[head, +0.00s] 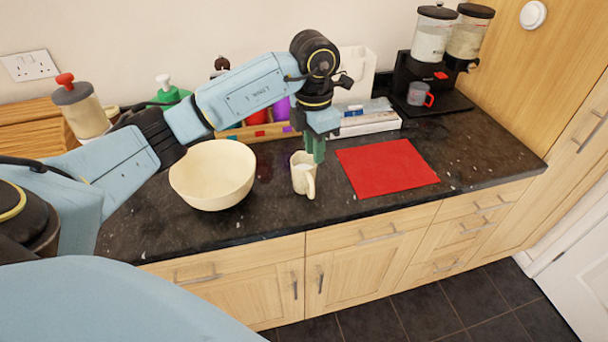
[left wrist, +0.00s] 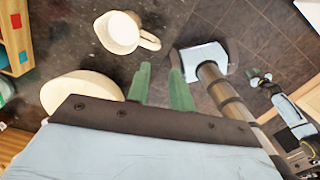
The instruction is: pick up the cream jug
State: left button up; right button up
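The cream jug (head: 302,176) stands upright on the dark counter, its handle towards the front right in the head view. In the left wrist view the jug (left wrist: 118,34) shows from above at the upper left, its handle (left wrist: 150,41) pointing right. My left gripper (head: 315,150) points down with its green fingers just behind and above the jug. In the left wrist view the fingers of the left gripper (left wrist: 159,70) are apart with nothing between them, and the jug lies beyond and left of the tips. My right gripper (left wrist: 262,77) is small at the right of that view.
A cream bowl (head: 213,174) stands left of the jug. A red mat (head: 387,168) lies to its right. A wooden rack (head: 255,132) and a white box (head: 365,121) stand behind. The counter's front edge is close in front of the jug.

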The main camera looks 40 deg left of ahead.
pick_arm(q)
send_over(313, 199)
jog(key=f, duration=0.5)
jog(key=a+f, duration=0.1)
jog(key=f, duration=0.1)
jog(key=shift+w+f, duration=0.15)
jog(key=shift+f, duration=0.1)
jog(key=shift+w+d+f+p, duration=0.15)
jog(key=shift+f+p, duration=0.2)
jog(key=shift+f, duration=1.05)
jog(key=shift+s+d+f+p, duration=0.1)
jog(key=shift+f+p, duration=0.25)
jog(key=shift+f, duration=1.05)
grip_shut()
jog(key=shift+w, duration=0.1)
